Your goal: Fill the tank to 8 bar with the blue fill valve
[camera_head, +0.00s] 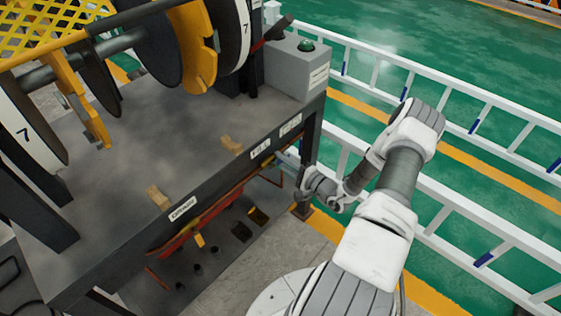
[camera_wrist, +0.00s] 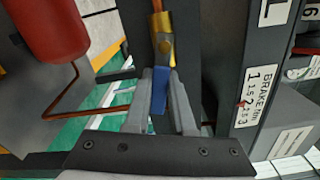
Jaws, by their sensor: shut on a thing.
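The blue fill valve (camera_wrist: 159,92) shows in the wrist view as a blue lever below a brass body (camera_wrist: 163,45) on a copper pipe. My gripper (camera_wrist: 161,80) is shut on the blue lever, with one grey finger on each side. The red tank (camera_wrist: 47,28) is at the upper left of the wrist view. In the head view the tank (camera_head: 180,240) is partly hidden under the bench, and my gripper (camera_head: 284,160) reaches in at the bench's right front edge. The valve is hidden there. I cannot make out a pressure gauge reading in either view.
The dark bench (camera_head: 120,185) carries large numbered discs and small wooden blocks. A grey box with a green button (camera_head: 306,46) stands at its back right corner. A brake scale label (camera_wrist: 258,95) is right of my gripper. White railings (camera_head: 450,200) run behind my arm.

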